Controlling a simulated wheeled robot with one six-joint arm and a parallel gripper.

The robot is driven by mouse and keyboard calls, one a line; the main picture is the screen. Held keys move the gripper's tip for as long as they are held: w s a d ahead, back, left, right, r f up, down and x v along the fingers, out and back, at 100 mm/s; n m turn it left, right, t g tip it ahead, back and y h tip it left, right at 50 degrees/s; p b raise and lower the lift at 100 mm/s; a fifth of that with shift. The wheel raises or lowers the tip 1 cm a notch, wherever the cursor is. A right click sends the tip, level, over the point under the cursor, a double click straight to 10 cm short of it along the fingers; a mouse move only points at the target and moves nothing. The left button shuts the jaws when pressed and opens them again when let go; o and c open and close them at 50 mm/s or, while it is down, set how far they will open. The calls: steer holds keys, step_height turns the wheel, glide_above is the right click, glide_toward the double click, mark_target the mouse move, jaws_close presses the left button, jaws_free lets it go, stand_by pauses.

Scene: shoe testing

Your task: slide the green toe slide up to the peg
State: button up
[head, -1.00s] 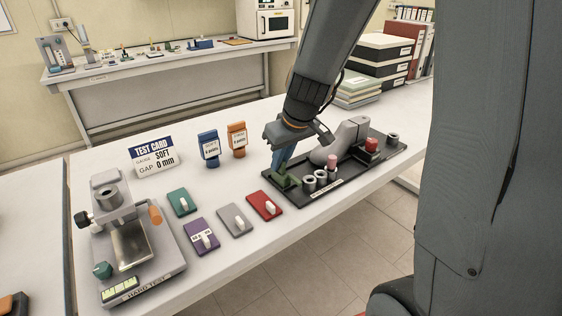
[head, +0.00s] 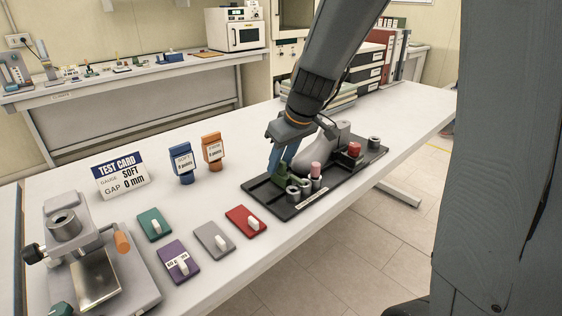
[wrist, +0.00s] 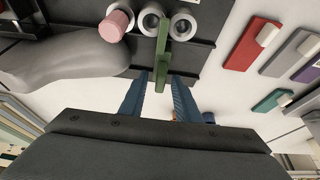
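The green toe slide (head: 281,178) stands on the near-left part of a black tray (head: 262,197), beside two grey rings (head: 293,194). In the wrist view the green slide (wrist: 163,50) is a narrow upright bar. A pink upright cylinder (head: 316,170) and a red one (head: 354,149) stand on the tray. I cannot tell which is the peg.
A grey shoe last (head: 315,152) lies on the tray behind the cylinders, close to my gripper. Another grey ring (head: 374,143) is at the far end. Coloured pads, a test card (head: 121,174) and a press (head: 85,255) stand to the left.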

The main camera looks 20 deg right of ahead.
mark_target(288, 178)
steer(key=v, duration=0.7)
steer(key=shift+s+r+b, duration=0.15)
steer(key=shift+r+b, duration=0.2)
steer(key=shift+d, duration=0.1)
